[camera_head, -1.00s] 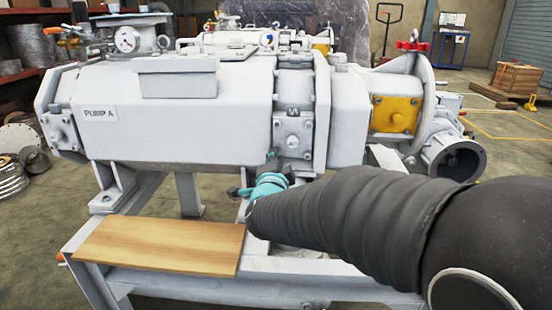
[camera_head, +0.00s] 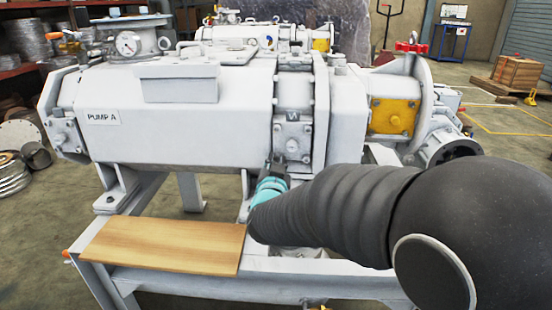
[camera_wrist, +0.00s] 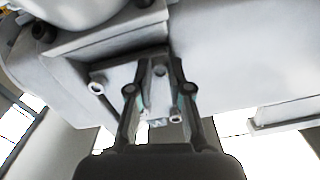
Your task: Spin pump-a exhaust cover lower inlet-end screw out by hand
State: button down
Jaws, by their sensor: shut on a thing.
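Pump A (camera_head: 180,115) is a large white machine with a "PUMP A" label. Its exhaust cover (camera_head: 293,142) is a small square plate on the front right part of the casing, with a round boss in the middle. My gripper (camera_head: 275,163) reaches up to the cover's lower left corner. In the wrist view my gripper (camera_wrist: 160,65) has its fingertips close together against the cover plate (camera_wrist: 115,75). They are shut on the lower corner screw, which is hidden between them. Other cover screws show beside the fingers, one at the left (camera_wrist: 97,87) and one below (camera_wrist: 175,118).
A wooden board (camera_head: 160,245) lies on the white frame (camera_head: 200,283) below the pump, left of my arm. A yellow plate (camera_head: 393,115) and an open flange (camera_head: 455,150) are at the right. The casing stands close above the fingers.

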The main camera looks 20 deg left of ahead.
jog(key=n+p, duration=0.1)
jog(key=n, duration=0.1)
jog(key=n+p, duration=0.1)
jog(key=n, duration=0.2)
jog(key=n+p, duration=0.1)
jog(key=n, duration=0.1)
jog(key=shift+r+p, duration=0.25)
jog(key=shift+p, duration=0.05)
jog(key=n+p, duration=0.2)
jog(key=n, duration=0.2)
jog(key=shift+n, duration=0.4)
jog(key=shift+f+n+p, duration=0.1)
jog(key=shift+n+p, duration=0.6)
jog(key=shift+n, duration=0.8)
jog(key=c, duration=1.1)
grip_release()
jog(key=shift+w+d, duration=0.1)
jog(key=shift+f, duration=0.1)
jog(key=v, duration=1.2)
